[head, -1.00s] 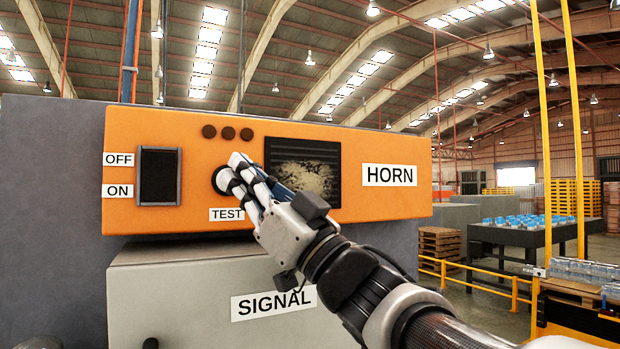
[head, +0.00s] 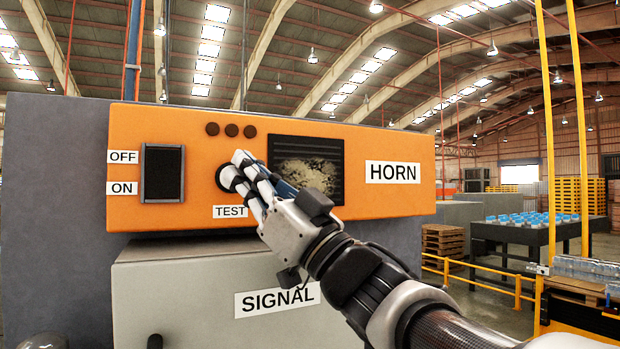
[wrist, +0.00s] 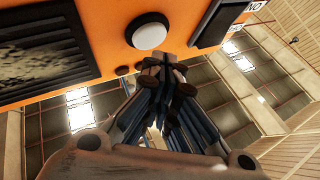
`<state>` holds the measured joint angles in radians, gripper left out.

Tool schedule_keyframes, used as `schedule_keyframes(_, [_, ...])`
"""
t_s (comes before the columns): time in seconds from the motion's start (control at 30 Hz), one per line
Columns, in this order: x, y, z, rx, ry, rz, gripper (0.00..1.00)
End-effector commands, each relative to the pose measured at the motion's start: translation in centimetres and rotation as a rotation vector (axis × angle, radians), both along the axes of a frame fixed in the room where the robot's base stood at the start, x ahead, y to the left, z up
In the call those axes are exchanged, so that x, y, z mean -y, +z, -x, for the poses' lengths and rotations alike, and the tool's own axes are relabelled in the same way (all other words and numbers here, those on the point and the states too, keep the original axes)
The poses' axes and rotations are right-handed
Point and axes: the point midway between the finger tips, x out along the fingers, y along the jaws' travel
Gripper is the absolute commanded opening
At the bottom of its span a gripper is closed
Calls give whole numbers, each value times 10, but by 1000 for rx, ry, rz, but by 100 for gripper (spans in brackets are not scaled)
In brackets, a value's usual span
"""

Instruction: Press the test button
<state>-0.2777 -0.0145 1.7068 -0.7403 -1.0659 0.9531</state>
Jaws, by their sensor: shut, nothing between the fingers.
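The orange horn panel (head: 395,207) has a round test button (head: 223,179) above its TEST label (head: 230,211). In the wrist view the button (wrist: 150,34) is a white dome in a black ring, fully visible. My gripper (head: 240,168) is shut and empty, its fingers pointing at the panel. In the wrist view the fingertips (wrist: 162,68) appear just below the button, not over it. I cannot tell whether they touch the panel.
A black OFF/ON rocker switch (head: 162,173) is left of the button. A dark grille (head: 306,168) is to its right, and several small brown lamps (head: 231,130) are above. A grey SIGNAL box (head: 190,290) juts out below. Yellow railings (head: 490,282) stand at right.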

Motion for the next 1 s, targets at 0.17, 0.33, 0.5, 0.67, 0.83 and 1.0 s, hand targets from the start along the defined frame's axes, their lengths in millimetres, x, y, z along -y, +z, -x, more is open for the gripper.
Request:
schedule_keyframes(0.17, [0,0,0,0,0,0,0])
schedule_keyframes(0.33, [0,0,0,0,0,0,0])
schedule_keyframes(0.5, [-3,-1,-5,-1,1,1,0])
schedule_keyframes(0.67, [-5,0,-8,0,0,0,0])
schedule_keyframes(0.83, [-5,0,-7,0,0,0,0])
schedule_keyframes(1.0, [-5,0,-8,0,0,0,0])
